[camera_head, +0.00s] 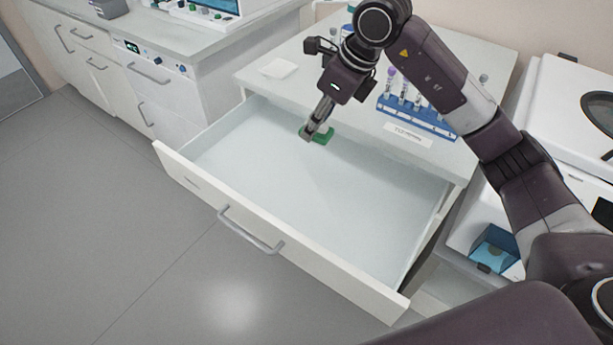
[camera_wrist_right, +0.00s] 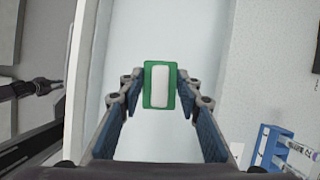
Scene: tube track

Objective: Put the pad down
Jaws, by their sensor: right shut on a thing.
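The pad is a small green block with a white top; in the head view the pad (camera_head: 323,134) shows green beside my fingertips, over the back part of the open drawer. In the right wrist view the pad (camera_wrist_right: 159,86) sits between the fingertips, its white face toward the camera. My right gripper (camera_head: 312,132) is shut on it, with a finger at each side, also clear in the right wrist view (camera_wrist_right: 160,88). I cannot tell whether the pad touches the drawer floor. The drawer (camera_head: 300,200) is pulled out and otherwise empty.
The counter (camera_head: 285,95) above the drawer holds a blue tube rack (camera_head: 425,118) with several tubes, a label card (camera_head: 408,135) and a white square (camera_head: 279,68). White machines stand at the right. The floor at the left is clear.

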